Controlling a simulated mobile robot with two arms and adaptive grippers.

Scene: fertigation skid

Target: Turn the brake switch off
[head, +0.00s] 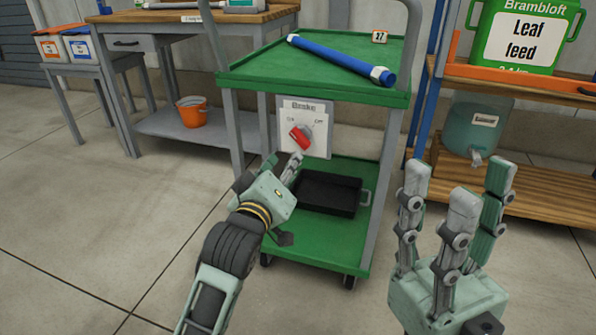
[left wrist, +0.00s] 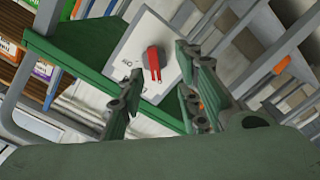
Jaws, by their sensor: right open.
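The plate has a label on each side of the knob; the right one looks like "OFF", the left one is hard to read. My left gripper (head: 284,163) is just below the knob, in front of the plate. In the left wrist view the red knob (left wrist: 154,64) shows beyond and between the open fingers (left wrist: 158,85), and none appears to touch it. My right gripper (head: 458,187) is open and empty, in front of the right shelf.
The green cart (head: 250,76) carries a blue tube (head: 335,57) on top and a black tray (head: 328,194) on its lower shelf. A wooden shelf (head: 540,195) with a Leaf feed container (head: 522,35) stands right. A workbench and orange bucket (head: 192,112) stand left.

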